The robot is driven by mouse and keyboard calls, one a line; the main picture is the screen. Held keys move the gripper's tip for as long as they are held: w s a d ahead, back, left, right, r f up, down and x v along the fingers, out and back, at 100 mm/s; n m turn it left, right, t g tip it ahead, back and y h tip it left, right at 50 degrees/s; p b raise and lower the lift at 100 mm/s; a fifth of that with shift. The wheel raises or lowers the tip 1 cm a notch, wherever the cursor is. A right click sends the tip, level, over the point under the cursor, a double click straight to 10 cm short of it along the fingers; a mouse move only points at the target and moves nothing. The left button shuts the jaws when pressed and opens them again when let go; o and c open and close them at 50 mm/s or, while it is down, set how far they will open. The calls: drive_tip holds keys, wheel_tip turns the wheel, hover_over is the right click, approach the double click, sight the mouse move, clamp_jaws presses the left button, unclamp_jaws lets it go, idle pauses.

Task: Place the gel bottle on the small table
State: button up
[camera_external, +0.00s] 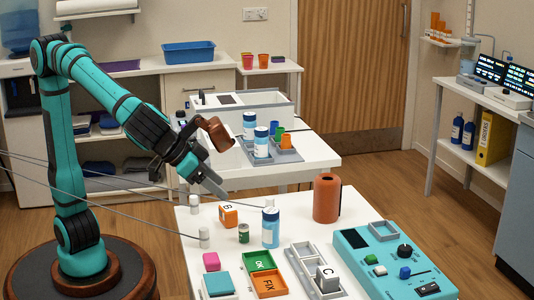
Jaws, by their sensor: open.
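Two similar blue-and-white bottles, a rear one (249,125) and a nearer one (261,142), stand on the white table behind. My gripper (214,172) is open and appears empty, up and left of the front bottle and apart from it. A small white table (285,68) with cups stands by the back wall; I cannot tell which table is the small one.
An orange-brown canister (327,198), an orange lettered cube (228,215) and a green can (243,233) stand near the front bottle. A teal control panel (390,264) and colored trays (258,261) fill the front. Cables cross at left. Floor is clear at right.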

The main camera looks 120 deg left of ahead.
sight(271, 224)
drive_tip(key=shift+y, duration=0.3)
drive_tip(key=x, duration=1.3)
drive_tip(key=shift+w+d+f, duration=0.1)
drive_tip(key=shift+w+d, duration=0.15)
drive_tip(key=shift+d, duration=0.05)
drive_tip(key=shift+a+x, duration=0.2)
drive_tip(key=shift+x, duration=2.4)
drive_tip(key=shift+s, duration=0.1)
drive_tip(key=shift+c, duration=0.3)
drive_tip(key=c, duration=1.2)
drive_tip(key=shift+o, duration=0.2)
drive_tip(key=shift+r, duration=0.25)
